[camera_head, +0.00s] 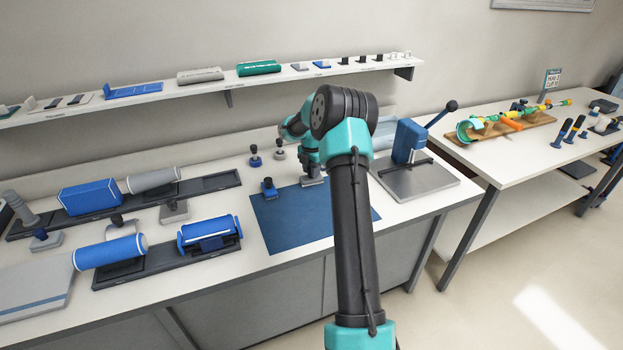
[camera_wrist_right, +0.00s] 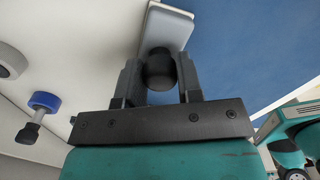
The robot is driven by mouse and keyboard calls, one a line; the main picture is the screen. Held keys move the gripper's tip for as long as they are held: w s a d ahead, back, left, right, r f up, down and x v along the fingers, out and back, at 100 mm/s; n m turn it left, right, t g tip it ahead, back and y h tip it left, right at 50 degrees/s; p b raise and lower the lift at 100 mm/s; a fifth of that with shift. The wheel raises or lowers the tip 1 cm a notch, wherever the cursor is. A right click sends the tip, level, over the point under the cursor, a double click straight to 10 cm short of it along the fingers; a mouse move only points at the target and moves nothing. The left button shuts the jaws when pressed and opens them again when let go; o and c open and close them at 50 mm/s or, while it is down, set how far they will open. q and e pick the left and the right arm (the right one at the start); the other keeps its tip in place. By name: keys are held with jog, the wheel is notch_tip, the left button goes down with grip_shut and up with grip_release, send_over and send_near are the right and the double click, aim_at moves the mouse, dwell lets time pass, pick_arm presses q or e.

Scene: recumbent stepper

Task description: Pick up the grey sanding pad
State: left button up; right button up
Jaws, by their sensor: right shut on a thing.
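The grey sanding pad (camera_head: 313,182) is at the far edge of the blue mat (camera_head: 285,225) in the head view. In the right wrist view the pad's light grey plate (camera_wrist_right: 168,27) lies beyond its round black knob (camera_wrist_right: 158,70). My right gripper (camera_wrist_right: 158,72) is shut on the knob, one finger on each side. In the head view my right gripper (camera_head: 311,176) is partly hidden by my own arm. I cannot tell whether the pad touches the mat. My left gripper is not in view.
A blue lever press (camera_head: 410,150) is to the right, and blue rollers (camera_head: 110,252) are to the left.

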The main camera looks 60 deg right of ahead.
jog(key=shift+r, duration=0.1)
jog(key=shift+r, duration=1.35)
jog(key=shift+s+a+r, duration=0.25)
jog(key=shift+a+r, duration=0.15)
jog(key=shift+a, duration=0.05)
jog(key=s+a+r, duration=0.1)
jog(key=s+a, duration=0.7)
jog(key=a, duration=0.4)
jog(key=shift+a+r, duration=0.15)
jog(key=shift+a, duration=0.2)
